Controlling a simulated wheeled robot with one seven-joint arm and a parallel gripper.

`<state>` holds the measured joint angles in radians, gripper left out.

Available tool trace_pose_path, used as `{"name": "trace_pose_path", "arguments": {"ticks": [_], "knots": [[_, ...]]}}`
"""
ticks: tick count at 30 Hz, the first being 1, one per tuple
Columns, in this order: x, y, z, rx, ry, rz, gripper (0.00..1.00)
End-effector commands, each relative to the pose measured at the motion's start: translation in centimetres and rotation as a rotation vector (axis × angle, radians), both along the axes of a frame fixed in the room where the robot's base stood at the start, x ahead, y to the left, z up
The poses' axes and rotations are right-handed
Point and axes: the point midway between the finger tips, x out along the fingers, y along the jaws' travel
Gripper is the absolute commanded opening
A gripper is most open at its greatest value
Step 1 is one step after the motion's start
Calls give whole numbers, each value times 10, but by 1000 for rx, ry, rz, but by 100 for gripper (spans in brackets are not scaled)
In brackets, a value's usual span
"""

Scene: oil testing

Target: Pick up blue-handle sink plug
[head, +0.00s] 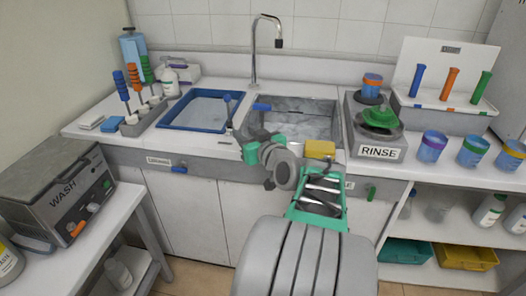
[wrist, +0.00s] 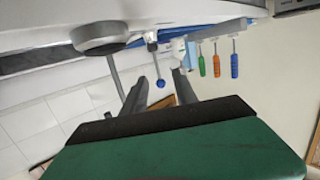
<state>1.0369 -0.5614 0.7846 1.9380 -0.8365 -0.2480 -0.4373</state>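The sink plug appears as a thin grey rod with a blue knob (head: 228,97), standing upright at the left edge of the sink (head: 300,118). In the wrist view, which is upside down, its blue knob (wrist: 160,83) shows between my two fingers. My gripper (head: 236,133) is just in front of the sink's left side, close to the rod in the head view. In the wrist view my gripper (wrist: 160,88) is open and its fingers stand apart with nothing clearly held. The foot of the plug is hidden in the head view.
A blue-rimmed basin (head: 168,123) lies left of the sink. The tall faucet (head: 254,58) rises behind the sink. The RINSE unit (head: 378,152) stands to the right, the WASH unit (head: 66,195) at left.

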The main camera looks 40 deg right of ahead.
Motion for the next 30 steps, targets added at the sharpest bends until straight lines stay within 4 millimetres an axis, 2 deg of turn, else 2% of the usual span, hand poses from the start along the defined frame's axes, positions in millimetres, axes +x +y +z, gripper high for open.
{"name": "trace_pose_path", "arguments": {"ticks": [1, 2, 4, 6, 19, 27, 30], "knots": [[-13, -26, -5, -14, -64, -51, 34], [-18, -36, -1, -22, -96, -71, 34], [-25, -49, 7, -35, -140, -98, 34], [-22, -55, 11, -39, -157, -105, 34], [39, -82, 15, -37, -154, -102, 34], [43, -84, 14, -37, -154, -105, 34], [43, -84, 14, -37, -154, -105, 25]]}}
